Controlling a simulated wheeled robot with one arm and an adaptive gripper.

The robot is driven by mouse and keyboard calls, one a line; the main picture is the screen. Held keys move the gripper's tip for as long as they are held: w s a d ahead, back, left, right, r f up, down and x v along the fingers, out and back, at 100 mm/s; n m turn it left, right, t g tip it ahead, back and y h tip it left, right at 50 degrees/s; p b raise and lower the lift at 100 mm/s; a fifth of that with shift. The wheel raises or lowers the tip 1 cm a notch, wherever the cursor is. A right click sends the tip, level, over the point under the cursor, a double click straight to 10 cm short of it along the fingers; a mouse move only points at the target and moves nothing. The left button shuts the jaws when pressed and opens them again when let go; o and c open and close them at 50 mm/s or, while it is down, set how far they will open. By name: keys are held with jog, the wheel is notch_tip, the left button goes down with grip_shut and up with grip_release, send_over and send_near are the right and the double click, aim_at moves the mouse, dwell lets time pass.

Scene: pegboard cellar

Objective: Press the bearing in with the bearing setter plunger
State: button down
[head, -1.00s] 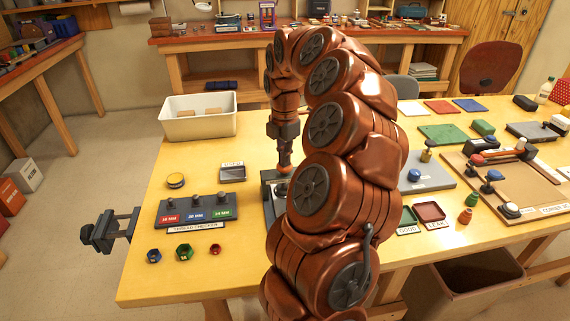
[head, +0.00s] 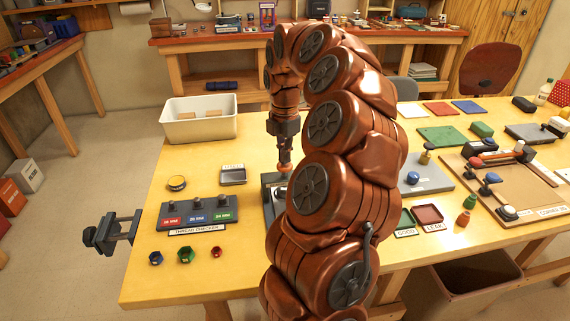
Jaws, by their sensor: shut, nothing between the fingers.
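The bearing setter (head: 268,192) is a dark grey block on the yellow table, mostly hidden behind my arm. An orange-red knob (head: 285,169), which looks like the top of its plunger, shows just under my gripper. My gripper (head: 285,163) points straight down over the setter, shut with nothing between its fingers. Its tips are at or just above the knob; I cannot tell whether they touch. The bearing is not visible; my arm covers that part of the setter.
A thread checker (head: 197,211) and several coloured nuts (head: 187,255) lie to the left. A small grey tray (head: 233,176) and a white bin (head: 199,133) stand behind. A vise (head: 113,232) juts from the left edge. A grey plate (head: 425,179) and a brown board (head: 497,195) are to the right.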

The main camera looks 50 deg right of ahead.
jog(key=shift+r+p, duration=1.2)
jog(key=shift+r, duration=0.85)
